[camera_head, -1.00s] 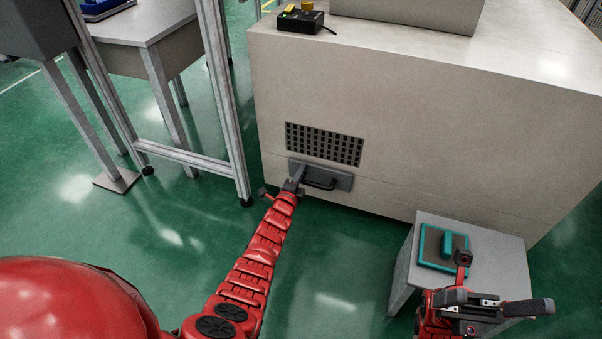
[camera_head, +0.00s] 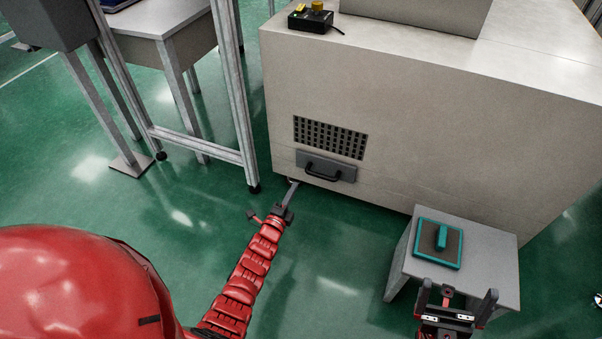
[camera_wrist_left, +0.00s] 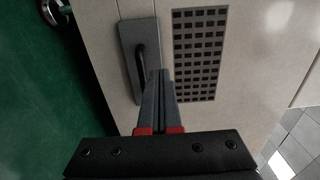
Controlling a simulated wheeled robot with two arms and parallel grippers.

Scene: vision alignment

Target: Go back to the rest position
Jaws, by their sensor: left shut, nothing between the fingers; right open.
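My left gripper (camera_head: 291,192) is shut and empty, low in front of the beige cabinet (camera_head: 420,150). Its closed fingers (camera_wrist_left: 161,88) also show in the left wrist view, where they overlap the edge of the dark handle (camera_wrist_left: 141,65) in the picture. In the head view the gripper sits below and left of that handle (camera_head: 322,172), apart from it. My right gripper (camera_head: 456,297) is open and empty, at the front edge of the small grey table (camera_head: 490,262).
A teal-edged tray (camera_head: 425,260) with a teal block (camera_head: 441,237) lies on the small table. A vent grille (camera_head: 330,137) is above the handle. A metal frame (camera_head: 240,110) and a grey table (camera_head: 160,22) stand at the left. Green floor between is clear.

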